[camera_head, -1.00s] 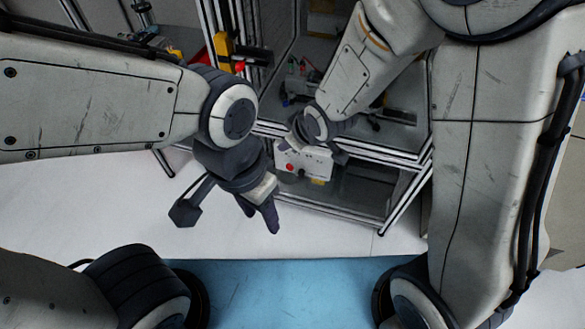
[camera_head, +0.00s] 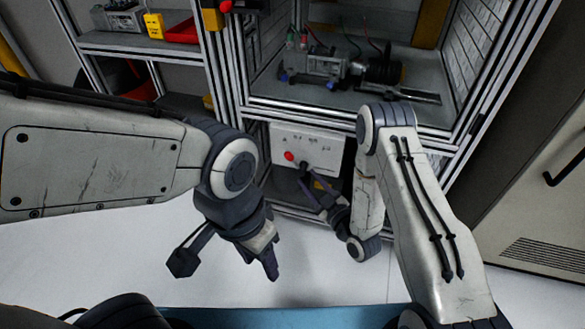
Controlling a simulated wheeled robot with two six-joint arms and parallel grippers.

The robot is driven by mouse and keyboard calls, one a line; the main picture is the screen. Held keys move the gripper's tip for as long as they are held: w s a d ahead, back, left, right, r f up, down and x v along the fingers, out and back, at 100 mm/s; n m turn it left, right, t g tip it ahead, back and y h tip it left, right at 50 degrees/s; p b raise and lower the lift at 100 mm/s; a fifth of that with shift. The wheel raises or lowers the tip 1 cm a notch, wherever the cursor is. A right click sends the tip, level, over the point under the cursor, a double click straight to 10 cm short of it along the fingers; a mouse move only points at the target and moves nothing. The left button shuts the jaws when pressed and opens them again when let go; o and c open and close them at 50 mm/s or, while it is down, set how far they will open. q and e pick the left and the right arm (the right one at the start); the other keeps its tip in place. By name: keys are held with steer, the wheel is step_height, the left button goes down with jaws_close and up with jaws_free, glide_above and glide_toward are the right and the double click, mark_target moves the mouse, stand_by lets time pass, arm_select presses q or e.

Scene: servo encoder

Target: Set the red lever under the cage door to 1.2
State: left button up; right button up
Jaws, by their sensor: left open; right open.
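A white control panel (camera_head: 322,150) sits below the cage opening. A small red round part (camera_head: 289,156) is on its left side, with dark marks along the panel's upper part. The picture is too small to tell the lever's setting or read the scale. My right gripper (camera_head: 309,181) is open just below and in front of the panel, its fingers pointing up towards a dark part at the panel's lower edge; contact cannot be told. My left gripper (camera_head: 268,264) is open and empty, pointing down, well below and to the left of the panel.
Above the panel, the cage (camera_head: 335,110) holds a motor-like device (camera_head: 380,72) and cables. A shelf with a red bin (camera_head: 182,32) and a yellow item (camera_head: 154,25) stands at upper left. A grey cabinet (camera_head: 530,200) is at right. The white floor below is clear.

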mark_target(292, 160)
steer(key=b+x, duration=0.2)
steer(key=x, duration=0.7)
steer(key=shift+w+a+r, duration=0.1)
steer(key=shift+w+a, duration=0.1)
steer(key=shift+w, duration=0.15)
jaws_close()
stand_by(0.9)
